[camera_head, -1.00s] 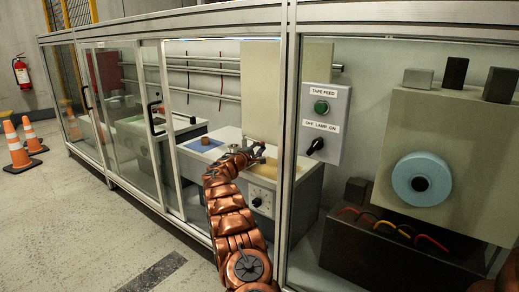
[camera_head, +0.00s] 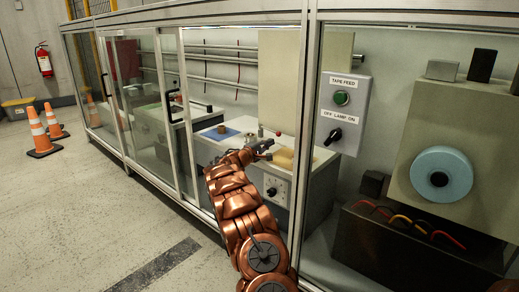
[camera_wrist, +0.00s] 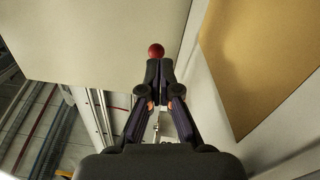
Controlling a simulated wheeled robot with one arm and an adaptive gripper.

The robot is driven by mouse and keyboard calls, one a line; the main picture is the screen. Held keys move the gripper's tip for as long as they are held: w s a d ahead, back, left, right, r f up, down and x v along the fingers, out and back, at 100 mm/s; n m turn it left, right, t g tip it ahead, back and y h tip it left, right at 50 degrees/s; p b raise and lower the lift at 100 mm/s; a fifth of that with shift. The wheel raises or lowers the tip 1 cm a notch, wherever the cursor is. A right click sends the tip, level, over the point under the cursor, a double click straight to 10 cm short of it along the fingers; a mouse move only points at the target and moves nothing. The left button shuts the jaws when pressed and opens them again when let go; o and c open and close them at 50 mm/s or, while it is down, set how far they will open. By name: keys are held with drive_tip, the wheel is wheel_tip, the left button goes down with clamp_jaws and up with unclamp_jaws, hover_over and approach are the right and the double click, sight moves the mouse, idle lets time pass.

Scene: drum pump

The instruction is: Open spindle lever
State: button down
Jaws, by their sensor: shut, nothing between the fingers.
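A red ball knob (camera_wrist: 156,50), which looks like the end of the spindle lever, shows just beyond my fingertips in the wrist view. The rest of the lever is hidden behind the fingers. My gripper (camera_wrist: 159,68) is shut and empty, its tips close below the knob in the picture; I cannot tell whether they touch it. In the head view my gripper (camera_head: 266,146) reaches through the cabinet opening, over the white bench unit (camera_head: 322,160). A small red spot shows by the fingertips there.
A metal post (camera_head: 303,130) stands right beside my arm. Glass panels with a black handle (camera_head: 174,106) are on the left. A blue mat (camera_head: 221,133) and a tan pad (camera_head: 282,158) lie on the bench unit. A switch box (camera_head: 344,112) hangs to the right.

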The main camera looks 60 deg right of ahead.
drive_tip(key=shift+w+a, duration=0.2)
drive_tip(key=shift+a, duration=0.8)
drive_tip(key=shift+w+a, duration=0.15)
drive_tip(key=shift+a, duration=0.8)
drive_tip(key=shift+w+a, duration=0.2)
drive_tip(key=shift+a, duration=0.8)
